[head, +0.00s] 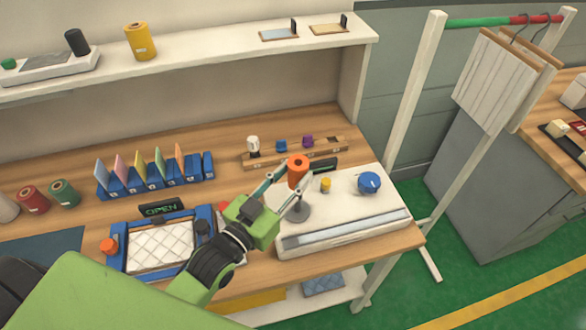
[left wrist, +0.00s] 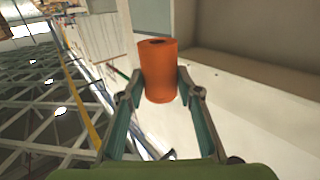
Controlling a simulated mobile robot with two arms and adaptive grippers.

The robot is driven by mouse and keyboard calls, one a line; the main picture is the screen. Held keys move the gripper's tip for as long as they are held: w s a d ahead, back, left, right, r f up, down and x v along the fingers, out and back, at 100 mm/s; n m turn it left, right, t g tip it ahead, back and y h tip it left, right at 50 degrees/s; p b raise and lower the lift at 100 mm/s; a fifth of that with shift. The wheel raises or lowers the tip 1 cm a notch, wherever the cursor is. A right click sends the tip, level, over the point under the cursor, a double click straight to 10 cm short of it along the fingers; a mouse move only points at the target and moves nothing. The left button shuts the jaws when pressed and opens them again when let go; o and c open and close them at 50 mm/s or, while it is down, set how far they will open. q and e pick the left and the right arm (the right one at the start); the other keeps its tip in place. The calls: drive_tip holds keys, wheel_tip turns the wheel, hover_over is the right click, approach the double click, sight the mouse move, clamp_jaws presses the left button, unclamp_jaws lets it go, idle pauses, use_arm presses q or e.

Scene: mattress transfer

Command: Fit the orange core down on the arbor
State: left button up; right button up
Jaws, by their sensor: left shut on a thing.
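The orange core (head: 298,172) is a short upright tube with a dark bore at its top. My left gripper (head: 291,184) is shut on the core, one finger on each side; the core also stands between the fingertips in the left wrist view (left wrist: 158,72). The arbor (head: 299,211), a grey round base with a thin stem, stands on the white machine, directly under the core in the head view. The stem's top is hidden, so I cannot tell whether the core is above it or around it. My right gripper is not in view.
The white machine (head: 347,222) carries a blue knob (head: 369,182) and a small yellow piece (head: 326,185) right of the core. A wooden rack (head: 262,159) lies behind. A blue-framed quilted panel (head: 160,248) marked OPEN lies left. A shelf (head: 200,62) runs above.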

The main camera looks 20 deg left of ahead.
use_arm(q)
drive_tip(key=shift+p, duration=0.35)
wheel_tip(320, 180, down, 2)
drive_tip(key=shift+f+b, duration=0.15)
drive_tip(key=shift+b, duration=0.75)
wheel_tip(320, 180, down, 4)
drive_tip(key=shift+r+b, duration=0.2)
drive_tip(key=shift+b, duration=0.95)
drive_tip(key=shift+p, duration=0.8)
drive_tip(key=shift+f+b, duration=1.9)
drive_tip(key=shift+f, duration=0.8)
drive_tip(key=o, duration=1.2)
